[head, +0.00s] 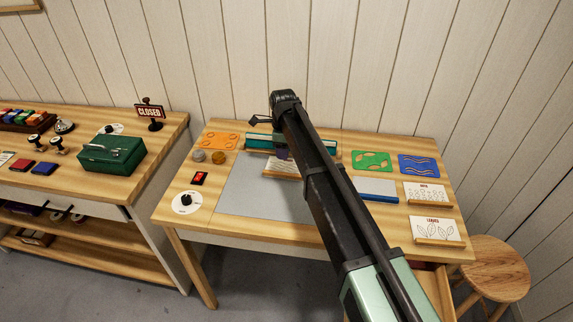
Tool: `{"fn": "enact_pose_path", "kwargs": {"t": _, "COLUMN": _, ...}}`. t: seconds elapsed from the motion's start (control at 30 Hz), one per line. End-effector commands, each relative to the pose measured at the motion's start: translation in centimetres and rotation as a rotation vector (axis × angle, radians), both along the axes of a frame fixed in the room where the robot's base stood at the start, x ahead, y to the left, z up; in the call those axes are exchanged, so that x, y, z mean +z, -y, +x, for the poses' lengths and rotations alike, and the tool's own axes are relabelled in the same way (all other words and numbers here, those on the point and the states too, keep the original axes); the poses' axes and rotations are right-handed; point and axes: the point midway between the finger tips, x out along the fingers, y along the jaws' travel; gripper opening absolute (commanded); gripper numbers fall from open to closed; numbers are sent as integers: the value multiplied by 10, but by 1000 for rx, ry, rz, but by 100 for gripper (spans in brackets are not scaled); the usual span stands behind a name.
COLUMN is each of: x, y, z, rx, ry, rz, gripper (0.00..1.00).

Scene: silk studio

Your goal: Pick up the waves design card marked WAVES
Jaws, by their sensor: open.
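A white card (281,170) on a wooden holder lies at the back of the grey mat, partly covered by my arm. Its marking is too small and too hidden to read, so I cannot tell if it is the WAVES card. My gripper (281,153) is at the end of the arm, just above and behind this card. The arm largely hides the jaws; they are open, with nothing seen held. Two other white cards stand at the right: one (426,193) with small dot-like marks and one labelled LEAVES (436,229).
A grey mat (245,195) covers the table's middle. A teal bar (258,141) lies behind it. Orange (220,141), green (371,161) and blue wavy (418,167) stencils lie at the back. A dial (187,202) and red switch (200,178) are at left. A stool (490,268) stands right.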

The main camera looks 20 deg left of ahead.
Motion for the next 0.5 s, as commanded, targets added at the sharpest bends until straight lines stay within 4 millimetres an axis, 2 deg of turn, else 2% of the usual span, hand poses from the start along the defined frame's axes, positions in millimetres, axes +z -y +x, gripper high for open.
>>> {"fn": "enact_pose_path", "kwargs": {"t": 0.2, "x": -5, "y": 0, "z": 0, "rx": -51, "ry": 0, "rz": 0, "gripper": 47}}
{"fn": "enact_pose_path", "kwargs": {"t": 0.27, "x": -15, "y": 1, "z": 0, "rx": -50, "ry": 0, "rz": 0, "gripper": 47}}
{"fn": "enact_pose_path", "kwargs": {"t": 0.4, "x": -47, "y": 1, "z": 0, "rx": -49, "ry": 0, "rz": 0, "gripper": 47}}
{"fn": "enact_pose_path", "kwargs": {"t": 0.5, "x": -60, "y": 1, "z": 0, "rx": -49, "ry": 0, "rz": 0, "gripper": 47}}
